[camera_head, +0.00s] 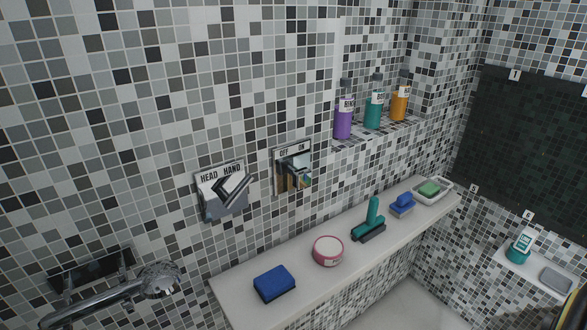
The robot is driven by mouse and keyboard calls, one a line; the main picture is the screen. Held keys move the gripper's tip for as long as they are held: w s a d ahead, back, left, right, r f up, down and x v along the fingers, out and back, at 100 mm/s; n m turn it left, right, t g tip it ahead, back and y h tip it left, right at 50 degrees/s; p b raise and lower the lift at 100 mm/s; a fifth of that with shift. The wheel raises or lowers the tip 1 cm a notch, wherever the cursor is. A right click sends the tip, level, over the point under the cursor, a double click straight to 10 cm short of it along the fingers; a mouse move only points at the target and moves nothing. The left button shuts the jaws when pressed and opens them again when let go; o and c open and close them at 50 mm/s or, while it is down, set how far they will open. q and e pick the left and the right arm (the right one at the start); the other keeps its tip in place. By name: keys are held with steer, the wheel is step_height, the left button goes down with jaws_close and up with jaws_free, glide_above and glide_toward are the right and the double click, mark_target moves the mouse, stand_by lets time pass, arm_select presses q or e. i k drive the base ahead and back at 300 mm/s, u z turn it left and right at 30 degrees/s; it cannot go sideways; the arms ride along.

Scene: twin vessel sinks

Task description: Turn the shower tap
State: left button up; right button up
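The shower tap (295,172) is a square chrome plate marked OFF and ON, with a chrome lever on it, on the tiled wall near the middle of the head view. The lever points out from the plate, towards the lower right; its exact setting is hard to tell. To its left is a second chrome control (226,191), marked HEAD and HAND, with its lever slanting up to the right. A chrome hand shower (160,280) is at the lower left.
A pale ledge (228,291) below the controls holds a blue sponge (274,283), a pink jar (328,251), a teal brush (370,222), a blue brush (402,205) and green soap (429,188). Several bottles (373,106) stand on a niche shelf. Space before the tap looks clear.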

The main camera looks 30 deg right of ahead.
mark_target(302, 177)
steer(key=z, duration=1.05)
steer(key=i, duration=0.35)
steer(key=u, duration=0.45)
